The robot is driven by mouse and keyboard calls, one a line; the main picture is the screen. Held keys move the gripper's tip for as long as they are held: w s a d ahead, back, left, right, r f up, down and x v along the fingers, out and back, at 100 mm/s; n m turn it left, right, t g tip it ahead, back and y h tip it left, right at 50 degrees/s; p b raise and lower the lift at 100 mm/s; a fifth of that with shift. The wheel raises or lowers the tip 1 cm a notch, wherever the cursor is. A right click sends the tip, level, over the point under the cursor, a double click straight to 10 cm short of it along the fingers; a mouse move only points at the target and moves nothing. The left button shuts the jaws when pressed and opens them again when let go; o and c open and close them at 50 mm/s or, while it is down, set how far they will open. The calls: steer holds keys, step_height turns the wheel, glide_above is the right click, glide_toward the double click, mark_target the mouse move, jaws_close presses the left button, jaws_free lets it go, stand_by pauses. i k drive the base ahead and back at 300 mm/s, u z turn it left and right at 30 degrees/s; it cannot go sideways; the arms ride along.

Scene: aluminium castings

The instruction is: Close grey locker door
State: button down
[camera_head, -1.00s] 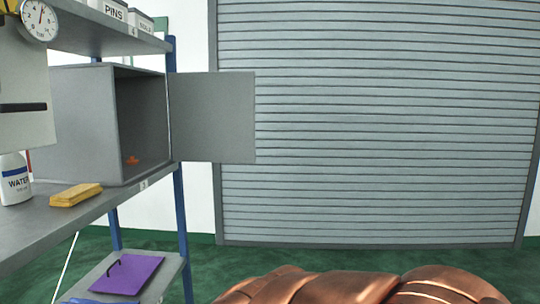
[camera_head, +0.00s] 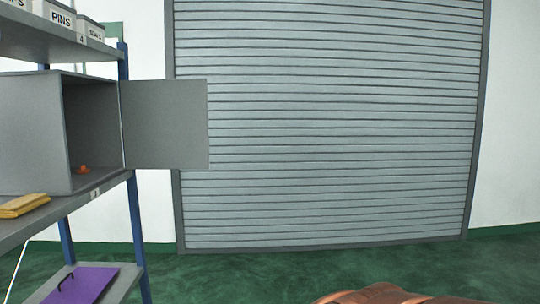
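The grey locker (camera_head: 32,135) stands on the middle shelf at the left of the head view. Its flat grey door (camera_head: 165,124) is wide open, swung out to the right from the locker's right edge. A small orange object (camera_head: 83,169) sits inside on the locker floor near the opening. My gripper is not in view, and nothing touches the door.
The blue-posted shelf rack (camera_head: 64,211) fills the left side. Labelled bins (camera_head: 58,14) stand above. A roller shutter (camera_head: 325,130) stands behind open green floor (camera_head: 240,278).

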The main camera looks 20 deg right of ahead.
mark_target(165, 122)
steer(key=z, duration=0.6)
steer(key=i, duration=1.1)
steer(key=u, duration=0.35)
